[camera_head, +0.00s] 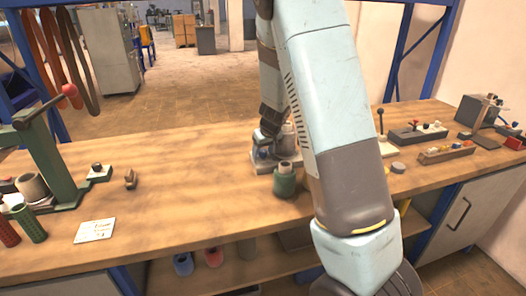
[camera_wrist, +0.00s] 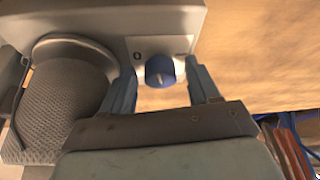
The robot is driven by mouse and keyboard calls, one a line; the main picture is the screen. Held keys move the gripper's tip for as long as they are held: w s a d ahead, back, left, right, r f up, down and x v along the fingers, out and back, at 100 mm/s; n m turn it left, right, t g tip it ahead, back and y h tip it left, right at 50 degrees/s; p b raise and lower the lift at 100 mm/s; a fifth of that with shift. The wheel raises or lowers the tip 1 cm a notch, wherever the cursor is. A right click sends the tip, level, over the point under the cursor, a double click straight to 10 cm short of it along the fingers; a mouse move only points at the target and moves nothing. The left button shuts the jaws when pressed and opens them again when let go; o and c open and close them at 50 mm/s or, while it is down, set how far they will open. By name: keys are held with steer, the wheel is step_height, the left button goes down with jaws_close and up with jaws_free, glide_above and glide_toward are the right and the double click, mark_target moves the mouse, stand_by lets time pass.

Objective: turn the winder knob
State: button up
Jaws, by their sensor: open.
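The winder (camera_head: 262,167) is a grey machine standing on the wooden bench, partly hidden behind my arm and a green spool in the head view. In the wrist view, its grey body (camera_wrist: 150,17) fills the top, with a large textured round part at the left. The winder knob (camera_wrist: 160,71) is small, round and dark blue with a pale pointer mark, on a light plate marked "0" at its left. My gripper (camera_wrist: 160,80) is open, one finger on each side of the knob with visible gaps. In the head view, my gripper (camera_head: 268,138) is above the winder, its fingers hard to make out.
A green spool (camera_head: 285,182) stands just in front of the winder. A green lever press (camera_head: 50,160) and a white card (camera_head: 95,230) are at the left. Small trays of parts (camera_head: 446,154) lie at the right. The bench left of the winder is largely clear.

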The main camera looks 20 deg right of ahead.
steer(key=shift+c, duration=0.3)
steer(key=c, duration=0.9)
steer(key=shift+a, duration=0.15)
steer(key=shift+c, duration=0.3)
